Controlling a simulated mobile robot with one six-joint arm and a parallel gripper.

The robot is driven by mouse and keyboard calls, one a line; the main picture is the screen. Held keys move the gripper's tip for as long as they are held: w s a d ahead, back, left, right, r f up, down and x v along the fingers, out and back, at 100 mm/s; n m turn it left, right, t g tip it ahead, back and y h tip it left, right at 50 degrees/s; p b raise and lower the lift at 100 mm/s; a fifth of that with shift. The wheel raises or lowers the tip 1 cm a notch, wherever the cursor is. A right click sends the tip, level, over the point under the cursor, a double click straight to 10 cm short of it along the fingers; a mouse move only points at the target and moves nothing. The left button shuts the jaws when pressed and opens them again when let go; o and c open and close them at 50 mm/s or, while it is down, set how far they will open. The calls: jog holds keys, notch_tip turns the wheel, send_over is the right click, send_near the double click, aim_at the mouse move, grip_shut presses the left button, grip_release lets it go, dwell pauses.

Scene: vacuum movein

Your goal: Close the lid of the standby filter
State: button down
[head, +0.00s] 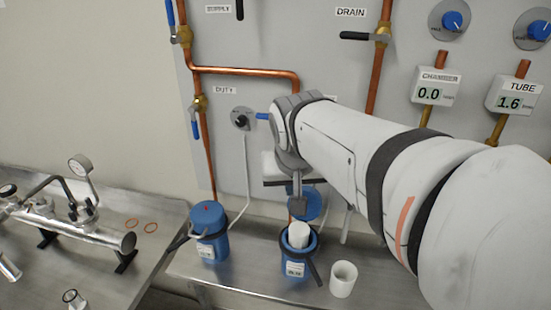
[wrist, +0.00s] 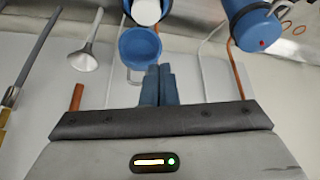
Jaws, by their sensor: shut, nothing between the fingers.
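The standby filter is the right-hand blue housing (head: 294,268), standing open on the metal bench with a white cartridge (head: 298,232) upright inside. Its blue round lid (head: 312,203) is swung up behind the housing, partly hidden by my gripper. My gripper (head: 297,208) is shut and empty, in front of or beside the raised lid; I cannot tell if they touch. In the wrist view, the shut fingers (wrist: 158,68) lie just below and right of the lid (wrist: 140,48), with the white cartridge (wrist: 147,12) at the top edge.
A closed blue filter (head: 208,232) with a red mark on its lid stands to the left. A white cup (head: 343,279) stands to the right on the bench. Copper pipes (head: 245,71) and a valve panel rise behind. A metal manifold (head: 90,232) lies on the left table.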

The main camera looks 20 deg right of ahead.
jog(key=w+d+r+m+t+h+b, duration=0.1)
jog(key=w+d+r+m+h+b, duration=0.15)
jog(key=w+d, duration=0.35)
send_over(311, 186)
jog(key=shift+m, duration=0.45)
notch_tip(311, 186, down, 8)
jog(key=shift+s+f, duration=0.1)
jog(key=shift+a, duration=0.1)
